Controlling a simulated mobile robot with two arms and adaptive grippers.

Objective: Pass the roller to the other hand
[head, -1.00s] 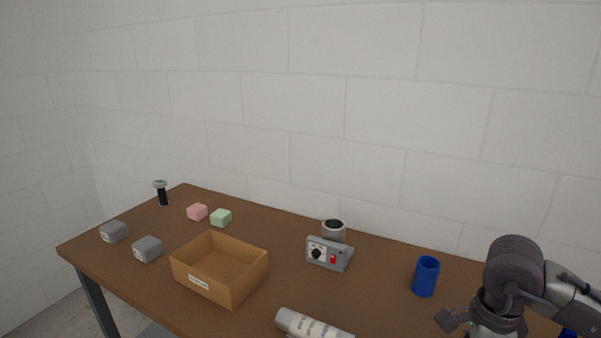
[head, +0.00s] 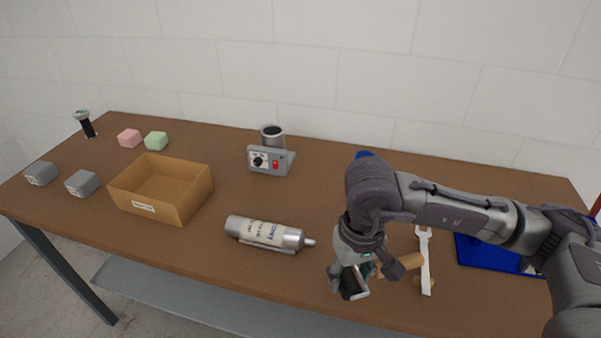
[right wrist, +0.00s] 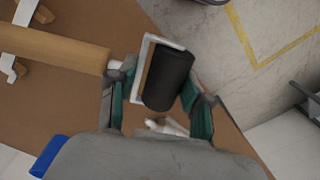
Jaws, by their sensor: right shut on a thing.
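The roller has a black cylinder (right wrist: 168,78) in a pale metal frame and a wooden handle (right wrist: 55,45). My right gripper (right wrist: 155,112) is shut on the roller's head, with a finger on each side of it, in the right wrist view. In the head view my right gripper (head: 352,280) is at the table's front edge, pointing down, with the black cylinder (head: 350,286) partly showing. My left gripper is not in view.
A grey tube (head: 262,232) lies just left of my right gripper. An open cardboard box (head: 180,205) and a grey control device (head: 268,160) stand farther left and behind. A blue tray (head: 485,253) lies right, partly under my arm. Bare table lies between box and tube.

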